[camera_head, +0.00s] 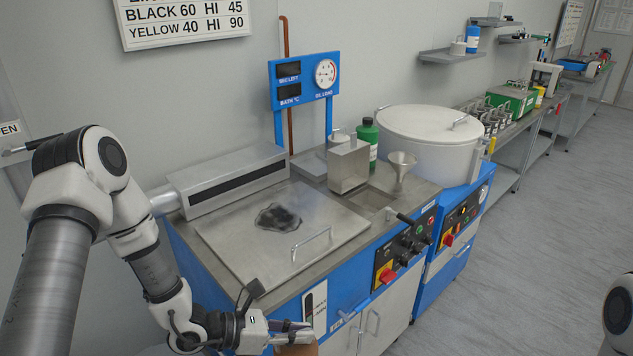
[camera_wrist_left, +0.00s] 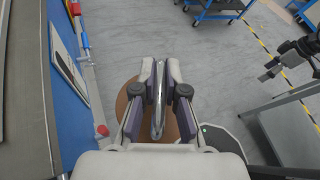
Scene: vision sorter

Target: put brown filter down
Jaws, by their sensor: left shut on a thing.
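My left gripper (camera_head: 302,331) is low at the front of the blue-and-steel machine. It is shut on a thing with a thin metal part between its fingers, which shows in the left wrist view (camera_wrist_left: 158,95). A round brown piece, which looks like the brown filter (camera_wrist_left: 122,101), is at the fingers in that view, partly hidden by them. In the head view only a bit of brown (camera_head: 297,349) shows below the fingertips, at the bottom edge. A dark gripper (camera_wrist_left: 271,69), which looks like my right one, is at the right of the wrist view; its jaw state is unclear.
The machine's steel lid (camera_head: 245,255), with a dark wet patch and a handle, lies flat beside my left arm. A steel box (camera_head: 348,165), a green bottle (camera_head: 367,140) and a funnel (camera_head: 401,170) stand behind it. Grey floor (camera_head: 540,250) is open to the right.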

